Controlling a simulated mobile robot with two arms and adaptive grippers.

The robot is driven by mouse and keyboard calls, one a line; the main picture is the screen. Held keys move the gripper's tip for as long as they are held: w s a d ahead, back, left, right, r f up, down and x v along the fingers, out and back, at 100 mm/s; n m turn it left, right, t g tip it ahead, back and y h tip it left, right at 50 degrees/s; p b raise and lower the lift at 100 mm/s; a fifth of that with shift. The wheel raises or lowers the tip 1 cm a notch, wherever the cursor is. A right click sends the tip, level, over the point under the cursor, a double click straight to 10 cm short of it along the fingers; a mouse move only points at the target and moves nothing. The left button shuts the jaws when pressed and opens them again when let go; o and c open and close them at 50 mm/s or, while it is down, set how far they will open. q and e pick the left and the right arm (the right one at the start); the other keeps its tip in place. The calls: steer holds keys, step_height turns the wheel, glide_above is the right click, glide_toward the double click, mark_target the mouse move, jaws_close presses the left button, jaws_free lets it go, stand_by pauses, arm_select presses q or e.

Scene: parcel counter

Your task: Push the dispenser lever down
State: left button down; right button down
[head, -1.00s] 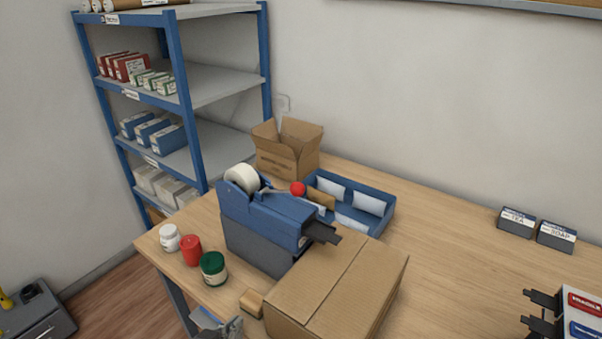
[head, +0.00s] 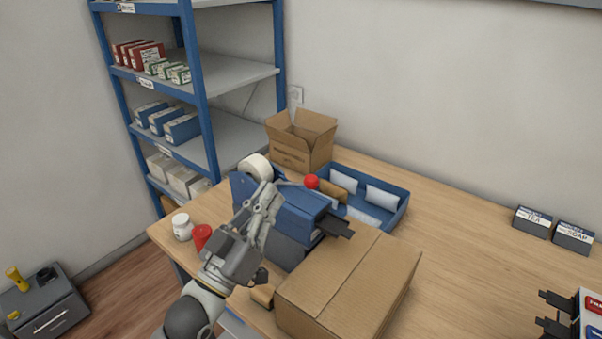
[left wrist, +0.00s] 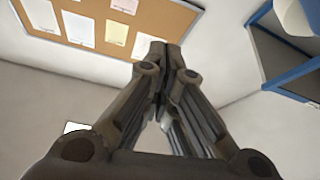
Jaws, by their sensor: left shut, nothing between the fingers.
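The blue and grey tape dispenser (head: 301,213) stands on the table with a white tape roll (head: 255,166) at its back and a dark outlet at its front. Its lever ends in a red knob (head: 312,181), which is raised above the dispenser's far side. My left gripper (head: 270,188) is shut and empty, its fingers pointing up in front of the dispenser and hiding part of its side. Its tips are left of the red knob in the picture; I cannot tell the depth gap. The left wrist view shows the shut fingers (left wrist: 165,50), but no lever. My right gripper is not in view.
A closed carton (head: 350,285) stands close in front of the dispenser. Behind are an open box (head: 300,140) and a blue tray (head: 400,192) with packets. A white jar (head: 182,227) and red jar (head: 202,236) stand left of my arm.

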arm_select(q)
steer(key=shift+w, duration=0.1)
steer(key=p+x, duration=0.4)
steer(key=x, duration=0.6)
steer(key=shift+d+f+p, duration=0.2)
steer(key=shift+f+p, duration=0.1)
steer(key=shift+f, duration=0.7)
steer(key=shift+d+f+p, duration=0.25)
steer(key=shift+f+p, duration=0.05)
steer(key=shift+f, duration=0.75)
